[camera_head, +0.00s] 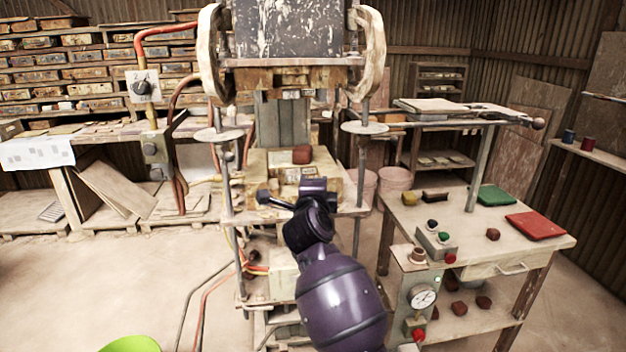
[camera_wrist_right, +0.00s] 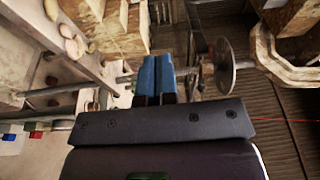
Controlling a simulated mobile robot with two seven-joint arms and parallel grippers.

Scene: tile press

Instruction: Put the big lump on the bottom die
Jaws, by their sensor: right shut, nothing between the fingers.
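A red-brown lump (camera_head: 302,154) rests on the bottom die (camera_head: 285,168) of the press, towards the back of the block. The press's upper part (camera_head: 290,30) stands raised well above it. My left gripper is not in view.
The side table (camera_head: 465,215) at right carries a small lump (camera_head: 493,234), a red tray (camera_head: 535,226), a green tray (camera_head: 496,196) and a control box (camera_head: 436,241). More lumps lie on its lower shelf. Press posts (camera_head: 362,180) stand beside my right arm.

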